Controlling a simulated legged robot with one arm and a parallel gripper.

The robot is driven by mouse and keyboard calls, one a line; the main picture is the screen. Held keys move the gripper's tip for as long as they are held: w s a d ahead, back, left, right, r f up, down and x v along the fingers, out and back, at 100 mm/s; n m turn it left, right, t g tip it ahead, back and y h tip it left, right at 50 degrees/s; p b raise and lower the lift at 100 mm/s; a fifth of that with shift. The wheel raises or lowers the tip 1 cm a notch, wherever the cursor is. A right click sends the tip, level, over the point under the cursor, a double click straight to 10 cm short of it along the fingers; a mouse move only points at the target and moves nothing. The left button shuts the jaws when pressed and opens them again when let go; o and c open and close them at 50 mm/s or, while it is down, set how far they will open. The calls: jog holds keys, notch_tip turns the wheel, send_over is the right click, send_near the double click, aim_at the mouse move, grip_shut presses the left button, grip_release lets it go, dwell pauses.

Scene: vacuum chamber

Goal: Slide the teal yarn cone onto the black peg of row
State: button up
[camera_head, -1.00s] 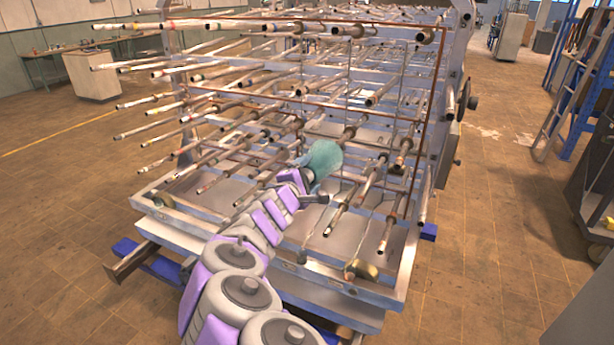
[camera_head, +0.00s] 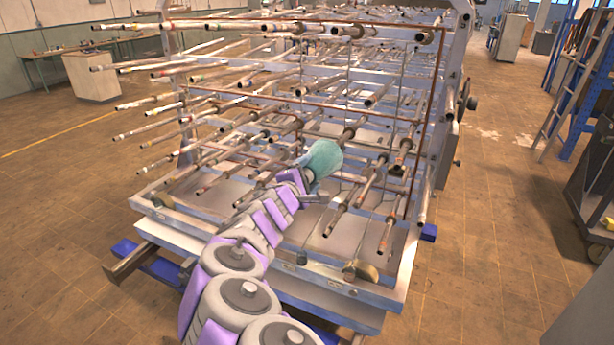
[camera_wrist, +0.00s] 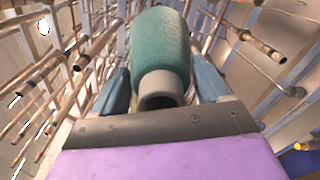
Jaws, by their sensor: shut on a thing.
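The teal yarn cone (camera_head: 323,158) is at the end of my arm, among the pegs of the rack. In the wrist view the teal yarn cone (camera_wrist: 161,45) lies between the two blue fingers of my gripper (camera_wrist: 162,88), with its grey hollow core end facing the camera. My gripper (camera_head: 304,176) is shut on the cone. A peg (camera_head: 350,130) shows just beyond the cone's far end, roughly in line with it. I cannot tell whether the cone is around this peg or only in front of it. No peg stands out clearly as black.
The metal rack (camera_head: 385,300) fills the middle with several rows of protruding pegs. Pegs (camera_head: 368,183) stand close to the right of the cone, and others close to the left. The tiled floor (camera_head: 490,230) right of the rack is clear.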

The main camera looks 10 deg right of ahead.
jog(key=shift+w, duration=0.1)
jog(key=shift+x, duration=2.4)
jog(key=shift+d+b, duration=0.15)
jog(key=shift+b, duration=0.3)
dwell(0.6)
jog(key=shift+x, duration=2.35)
jog(key=shift+b, duration=0.4)
dwell(0.7)
jog(key=shift+w+d, duration=0.1)
jog(key=shift+w, duration=0.05)
